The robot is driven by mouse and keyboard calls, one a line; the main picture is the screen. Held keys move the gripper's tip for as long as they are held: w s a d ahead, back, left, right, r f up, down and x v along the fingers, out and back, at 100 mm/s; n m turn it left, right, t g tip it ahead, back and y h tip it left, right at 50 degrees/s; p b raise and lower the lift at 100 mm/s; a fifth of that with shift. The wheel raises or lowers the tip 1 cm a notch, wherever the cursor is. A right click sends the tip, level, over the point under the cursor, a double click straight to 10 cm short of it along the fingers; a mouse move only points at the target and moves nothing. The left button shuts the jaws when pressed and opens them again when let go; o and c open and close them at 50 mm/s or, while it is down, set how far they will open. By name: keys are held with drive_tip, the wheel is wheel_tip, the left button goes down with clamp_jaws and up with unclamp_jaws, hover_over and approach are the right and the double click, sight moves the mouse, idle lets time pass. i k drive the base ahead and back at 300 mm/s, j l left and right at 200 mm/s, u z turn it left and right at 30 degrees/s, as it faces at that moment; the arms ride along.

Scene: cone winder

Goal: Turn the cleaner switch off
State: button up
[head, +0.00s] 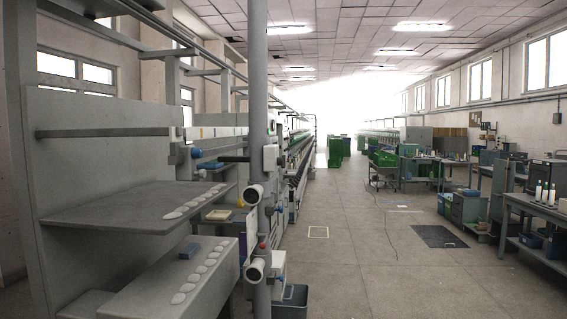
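A grey winding machine (110,160) with flat shelves fills the left side of the head view. A grey upright pipe (259,110) stands at its near right end. A small red knob (263,246) sits low on this pipe, between two round white-ended parts, the upper one (254,193) and the lower one (255,269). A small white box (270,156) is fixed higher on the pipe. I cannot tell which part is the cleaner switch, or its position. My gripper is not in view.
A dark bin (291,302) stands at the pipe's foot. Workbenches, such as the near one (540,207), line the right. A dark floor mat (439,237) and a thin cable (392,235) lie in the aisle.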

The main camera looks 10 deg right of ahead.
sight(281, 161)
drive_tip(key=i+l+u, duration=0.1)
drive_tip(key=i+l, duration=0.15)
drive_tip(key=i, duration=0.2)
drive_tip(key=i+l+u, duration=0.1)
drive_tip(key=i+l, duration=0.15)
drive_tip(key=i, duration=0.2)
drive_tip(key=i+l+u, duration=0.1)
drive_tip(key=i+l, duration=0.15)
drive_tip(key=i, duration=0.3)
drive_tip(key=i+l+u, duration=0.15)
drive_tip(key=i+l, duration=0.15)
drive_tip(key=i, duration=0.3)
drive_tip(key=i+l+u, duration=0.1)
drive_tip(key=i+l, duration=0.25)
drive_tip(key=i, duration=0.2)
